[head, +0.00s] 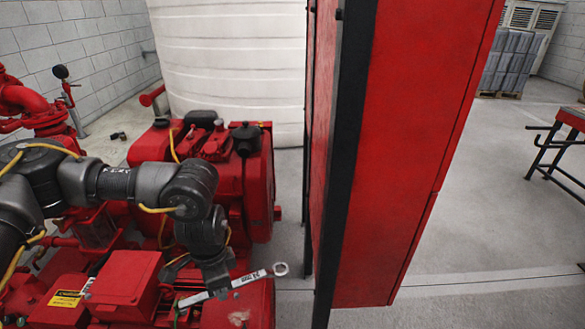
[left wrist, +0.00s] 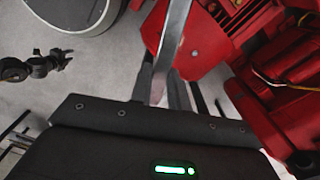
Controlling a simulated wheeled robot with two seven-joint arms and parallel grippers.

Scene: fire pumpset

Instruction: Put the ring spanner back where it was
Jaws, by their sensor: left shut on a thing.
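The ring spanner (head: 243,282) is a long silver bar with lettering on its shank. Its ring end points to the right in the head view, and it is tilted slightly up towards that end. My left gripper (head: 217,285) is shut on the shank and holds it above the red machinery. In the left wrist view the shank (left wrist: 172,45) runs up from between the fingers (left wrist: 160,90). The fingers hide part of the spanner. The spot where it was before cannot be made out. My right gripper does not show clearly in either view.
A tall red cabinet (head: 405,150) with a black edge post (head: 345,150) stands right of the spanner. The red pumpset (head: 258,185) lies under and behind my left arm. A white tank (head: 235,60) is behind. Open floor (head: 480,220) lies right, near a red-topped bench (head: 572,116).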

